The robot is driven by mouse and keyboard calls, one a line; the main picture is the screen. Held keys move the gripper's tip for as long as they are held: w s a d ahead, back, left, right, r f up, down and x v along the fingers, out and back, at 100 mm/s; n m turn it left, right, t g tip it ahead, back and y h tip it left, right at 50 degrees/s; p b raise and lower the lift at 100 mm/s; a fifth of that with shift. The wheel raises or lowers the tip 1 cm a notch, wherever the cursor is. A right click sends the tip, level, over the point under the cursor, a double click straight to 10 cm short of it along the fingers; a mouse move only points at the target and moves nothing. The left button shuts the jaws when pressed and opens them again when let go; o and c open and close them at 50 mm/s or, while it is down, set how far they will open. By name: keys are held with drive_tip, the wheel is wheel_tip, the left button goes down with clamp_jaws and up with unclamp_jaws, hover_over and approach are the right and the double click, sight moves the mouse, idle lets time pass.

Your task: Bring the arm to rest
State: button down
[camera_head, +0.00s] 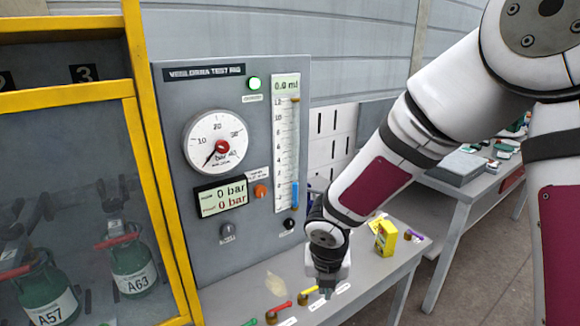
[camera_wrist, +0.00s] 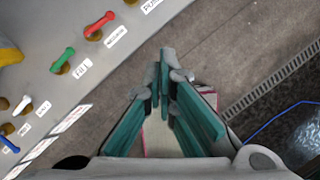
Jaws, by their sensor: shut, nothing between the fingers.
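My white and dark-red arm reaches down from the upper right in the head view. My gripper (camera_head: 327,291) points down near the lever row on the grey bench (camera_head: 375,272). In the wrist view my gripper (camera_wrist: 167,58) has its teal fingers converging at the tips, shut and empty. The fingers show against the floor (camera_wrist: 225,45), beside the bench edge. A red lever (camera_head: 279,307) and a yellow lever (camera_head: 308,290) are close to the gripper in the head view. The wrist view also shows a green lever (camera_wrist: 63,60) labelled FILL.
A grey test panel (camera_head: 175,130) with gauge and displays stands behind the bench. A yellow-framed cabinet (camera_head: 150,150) holding green cylinders (camera_head: 133,268) is at left. A yellow box (camera_head: 386,238) sits on the bench. Another table (camera_head: 462,190) stands at right, with floor between.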

drive_tip(key=s+d+r+m+h, duration=0.1)
drive_tip(key=s+d+r+m, duration=0.45)
drive_tip(key=r+m, duration=0.3)
drive_tip(key=s+d+r+m+h, duration=0.1)
drive_tip(key=s+d+r+m, duration=0.4)
drive_tip(key=r+m, duration=0.4)
drive_tip(key=s+r+m+t+y, duration=0.1)
drive_tip(key=s+r+m, duration=0.4)
drive_tip(key=s+m, duration=0.7)
drive_tip(key=m+y, duration=0.1)
drive_tip(key=m, duration=0.4)
drive_tip(key=shift+d+t+y, duration=0.3)
drive_tip(key=shift+d+t, duration=0.1)
